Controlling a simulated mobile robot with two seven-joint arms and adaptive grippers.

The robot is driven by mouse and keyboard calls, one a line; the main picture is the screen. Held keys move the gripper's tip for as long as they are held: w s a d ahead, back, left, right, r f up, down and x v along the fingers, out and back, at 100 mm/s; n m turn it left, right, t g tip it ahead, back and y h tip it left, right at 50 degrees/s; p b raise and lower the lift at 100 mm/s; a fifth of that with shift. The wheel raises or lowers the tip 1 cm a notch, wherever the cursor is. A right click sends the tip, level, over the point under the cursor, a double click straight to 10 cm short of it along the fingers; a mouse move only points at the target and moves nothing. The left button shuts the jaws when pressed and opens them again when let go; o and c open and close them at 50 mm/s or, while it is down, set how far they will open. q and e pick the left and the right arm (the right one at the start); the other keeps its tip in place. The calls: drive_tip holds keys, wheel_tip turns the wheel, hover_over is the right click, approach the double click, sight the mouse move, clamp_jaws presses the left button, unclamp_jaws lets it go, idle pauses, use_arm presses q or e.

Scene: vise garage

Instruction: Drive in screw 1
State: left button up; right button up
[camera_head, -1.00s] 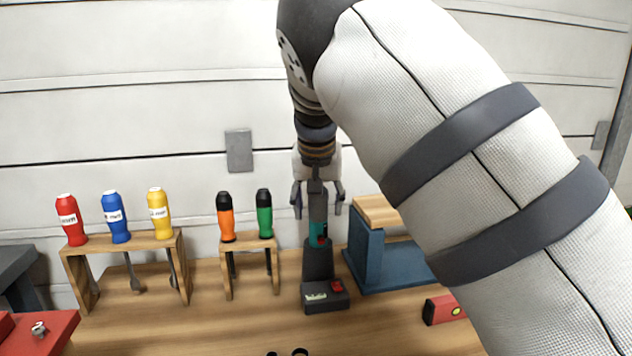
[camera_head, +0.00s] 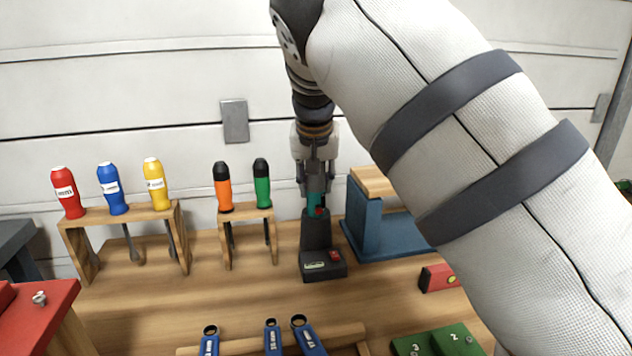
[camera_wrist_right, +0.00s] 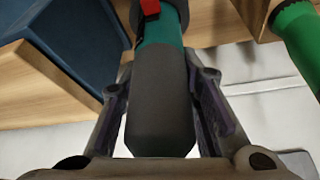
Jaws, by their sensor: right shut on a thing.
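A powered screwdriver with a dark grey grip, a teal body (camera_head: 314,203) and a red button stands upright in its dark charging base (camera_head: 318,235). My right gripper (camera_head: 316,188) comes down from above and is shut on the grip. In the right wrist view, the grip (camera_wrist_right: 161,105) lies between the two fingers. A small metal screw (camera_head: 40,298) is on a red block (camera_head: 35,325) at the left. A green numbered block (camera_head: 415,345) shows at the bottom right, partly cut off. My left gripper is out of view.
Red, blue and yellow screwdrivers hang in one wooden rack (camera_head: 150,213), orange and green ones in another (camera_head: 247,213). A blue stand (camera_head: 365,225) is close right of the charging base. Blue-handled wrenches (camera_head: 272,338) and a red level (camera_head: 437,277) are in front.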

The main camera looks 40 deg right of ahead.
drive_tip(key=shift+r+p, duration=0.4)
drive_tip(key=shift+r, duration=7.2)
clamp_jaws()
drive_tip(key=o, duration=0.5)
unclamp_jaws()
clamp_jaws()
